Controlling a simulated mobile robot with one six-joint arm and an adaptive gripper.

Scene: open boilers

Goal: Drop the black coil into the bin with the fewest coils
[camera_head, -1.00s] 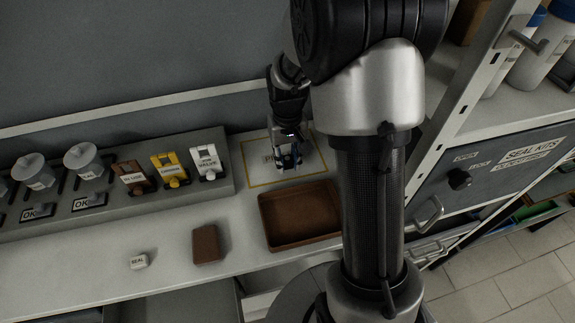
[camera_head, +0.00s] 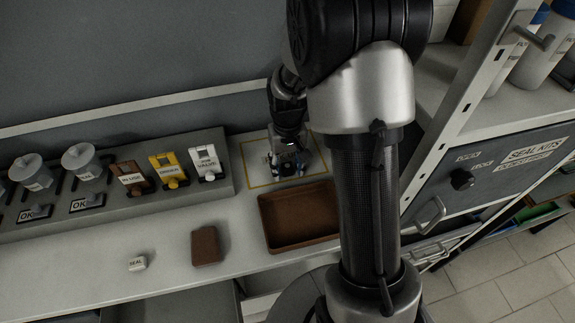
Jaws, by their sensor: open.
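My gripper (camera_head: 288,170) is open and points down over the yellow-outlined rectangle (camera_head: 256,183) on the bench, just behind the brown tray. My arm and gripper hide much of that rectangle. I cannot make out a black coil at or between the fingers. The brown tray (camera_head: 268,243) looks empty where it shows; my arm covers its right end. No bin holding coils can be made out in this view.
A grey panel with brown (camera_head: 132,178), yellow (camera_head: 169,173) and white (camera_head: 206,162) switches stands at the left. A brown block (camera_head: 206,246) and a small white SEAL block (camera_head: 137,263) lie on the bench front. A SEAL KITS drawer (camera_head: 500,165) is at the right.

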